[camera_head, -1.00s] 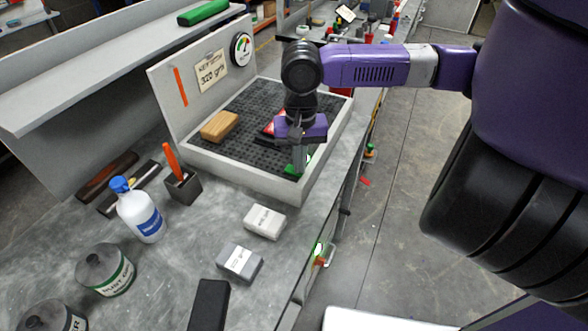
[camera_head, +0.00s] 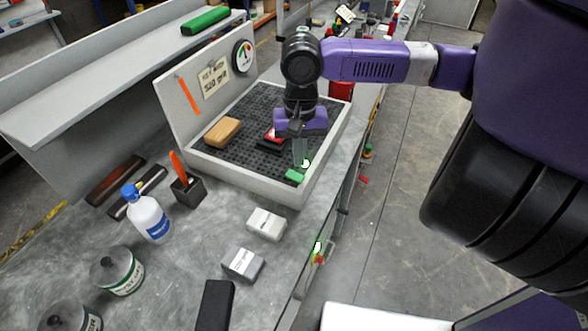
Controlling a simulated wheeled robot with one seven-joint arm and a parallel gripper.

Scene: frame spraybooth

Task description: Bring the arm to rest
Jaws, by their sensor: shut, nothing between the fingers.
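My arm reaches in from the right in the head view, with purple and black links. My gripper (camera_head: 301,163) points down over the front right part of the perforated black tray (camera_head: 248,173). Its fingers are shut with nothing between them. A small green block (camera_head: 295,176) lies on the tray just below and in front of the fingertips. I cannot tell whether the fingertips touch it. A red and black block (camera_head: 272,138) lies on the tray left of the gripper, partly hidden by it.
A wooden block (camera_head: 222,132) is on the tray. Two labelled blocks (camera_head: 266,224) (camera_head: 242,264), a bottle (camera_head: 146,213), a pen holder (camera_head: 187,187) and cans (camera_head: 117,270) stand on the bench. The upright panel (camera_head: 207,85) rises behind the tray. Open floor (camera_head: 410,200) lies to the right.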

